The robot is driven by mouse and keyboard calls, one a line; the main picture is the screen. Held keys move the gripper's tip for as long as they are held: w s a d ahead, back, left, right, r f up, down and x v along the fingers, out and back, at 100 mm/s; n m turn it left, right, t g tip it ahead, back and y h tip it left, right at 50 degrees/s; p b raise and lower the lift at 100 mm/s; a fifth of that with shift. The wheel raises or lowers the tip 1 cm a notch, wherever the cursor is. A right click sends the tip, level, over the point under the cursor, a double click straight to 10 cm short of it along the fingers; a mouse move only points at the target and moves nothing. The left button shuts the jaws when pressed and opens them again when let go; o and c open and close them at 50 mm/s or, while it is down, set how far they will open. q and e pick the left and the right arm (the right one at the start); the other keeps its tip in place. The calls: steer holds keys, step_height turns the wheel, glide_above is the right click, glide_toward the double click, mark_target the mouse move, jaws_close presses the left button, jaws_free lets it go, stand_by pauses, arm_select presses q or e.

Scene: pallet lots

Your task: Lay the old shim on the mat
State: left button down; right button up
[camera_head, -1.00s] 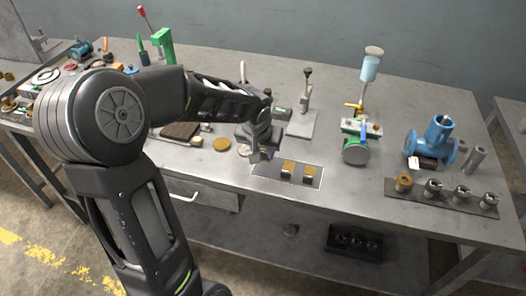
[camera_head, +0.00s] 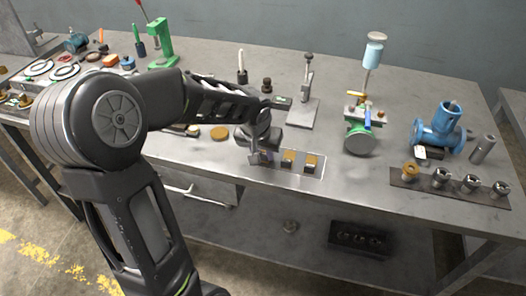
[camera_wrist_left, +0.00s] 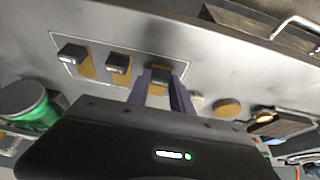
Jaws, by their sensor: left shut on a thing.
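The mat (camera_head: 300,172) is a thin grey rectangle with a pale outline near the bench's front edge. Two brown-gold pieces with small dark-and-silver blocks lie on it, one in the middle (camera_head: 288,158) and one to the right (camera_head: 310,162). My left gripper (camera_head: 262,157) is at the mat's left end. In the left wrist view its fingers (camera_wrist_left: 161,85) are shut on a similar small block, the old shim (camera_wrist_left: 160,74), with brown showing beside it. The shim is low over the mat; I cannot tell whether it touches. My right gripper is not in view.
A round brown disc (camera_head: 220,133) lies left of the mat. Behind stand a gauge stand (camera_head: 303,105) and a green-based device (camera_head: 360,140). A blue valve (camera_head: 437,130) and a strip of fittings (camera_head: 450,188) are at the right. The bench's front edge is close.

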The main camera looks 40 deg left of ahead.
arm_select(q)
steer(key=shift+f, duration=0.3)
steer(key=c, duration=1.1)
jaws_free()
steer(key=shift+o, duration=0.2)
steer(key=v, duration=0.8)
steer(key=shift+w, duration=0.1)
